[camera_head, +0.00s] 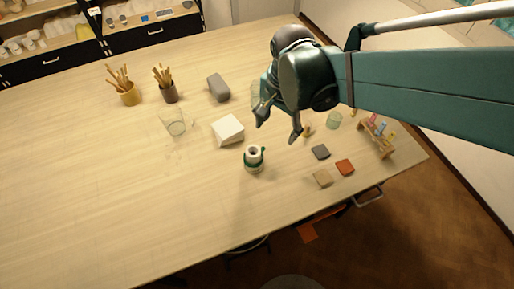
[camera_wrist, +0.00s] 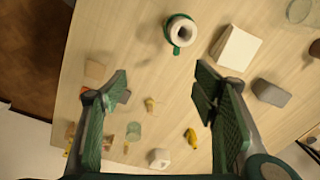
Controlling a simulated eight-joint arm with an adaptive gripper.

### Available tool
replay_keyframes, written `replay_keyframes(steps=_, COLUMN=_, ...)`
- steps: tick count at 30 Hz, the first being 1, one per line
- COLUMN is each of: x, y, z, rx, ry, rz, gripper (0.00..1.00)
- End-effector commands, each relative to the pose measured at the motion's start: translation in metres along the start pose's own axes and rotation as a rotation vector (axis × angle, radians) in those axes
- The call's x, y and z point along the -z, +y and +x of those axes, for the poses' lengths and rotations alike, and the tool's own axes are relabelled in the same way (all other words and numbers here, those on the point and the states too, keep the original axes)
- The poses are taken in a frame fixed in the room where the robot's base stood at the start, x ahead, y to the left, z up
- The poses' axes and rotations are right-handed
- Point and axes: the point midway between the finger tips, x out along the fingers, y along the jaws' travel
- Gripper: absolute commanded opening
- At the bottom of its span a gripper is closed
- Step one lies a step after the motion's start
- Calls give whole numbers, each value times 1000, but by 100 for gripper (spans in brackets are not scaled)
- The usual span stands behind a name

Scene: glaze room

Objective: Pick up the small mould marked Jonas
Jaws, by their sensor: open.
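A small white block (camera_wrist: 159,158) with a darker patch on top stands near the bottom edge of the wrist view. It looks like a small mould, but I cannot read a name on it. I do not see it in the head view, where my arm covers part of the table. A larger white block (camera_head: 228,130) lies left of my gripper (camera_head: 279,124); it also shows in the wrist view (camera_wrist: 236,48). No name is readable on it either. My gripper is open and empty above the table, its fingers (camera_wrist: 161,82) wide apart in the wrist view.
A white and green mug (camera_head: 254,159), a grey block (camera_head: 218,87), a clear glass (camera_head: 176,122) and a greenish glass (camera_head: 334,120) stand around. Coloured tiles (camera_head: 344,167) and a small rack (camera_head: 378,137) are at right. A yellow object (camera_wrist: 191,137) lies between my fingers. The table's left is clear.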

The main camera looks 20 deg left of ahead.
Motion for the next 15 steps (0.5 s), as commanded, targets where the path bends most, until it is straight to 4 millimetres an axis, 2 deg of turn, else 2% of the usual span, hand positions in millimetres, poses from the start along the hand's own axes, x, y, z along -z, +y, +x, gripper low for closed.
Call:
replay_keyframes(steps=1, x=-7, y=-10, z=-1, rx=-10, ry=-9, rz=3, gripper=60)
replay_keyframes(steps=6, x=-27, y=-33, z=8, rx=-42, ry=-31, rz=25, gripper=60)
replay_keyframes(steps=14, x=-52, y=-58, z=18, rx=-82, ry=-53, rz=52, gripper=60)
replay_keyframes(steps=15, x=-52, y=-56, z=27, rx=-82, ry=-53, rz=54, gripper=60)
